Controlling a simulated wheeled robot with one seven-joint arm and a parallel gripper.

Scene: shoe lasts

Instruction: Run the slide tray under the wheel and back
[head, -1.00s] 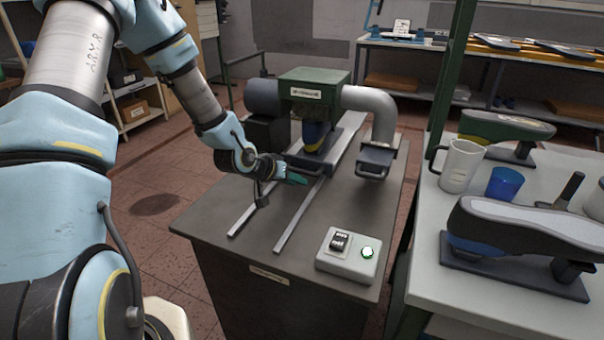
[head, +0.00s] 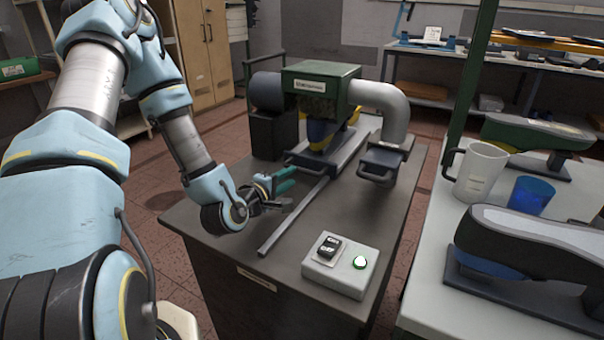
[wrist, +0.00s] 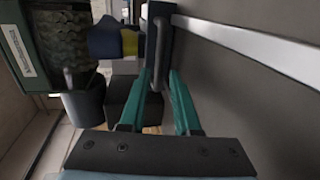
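A switch box (head: 340,265) with a lit green-ringed button stands in front. A duct (head: 385,105) ends above a handled dark box (head: 383,160). A side table holds a mug (head: 480,172) and lasts.

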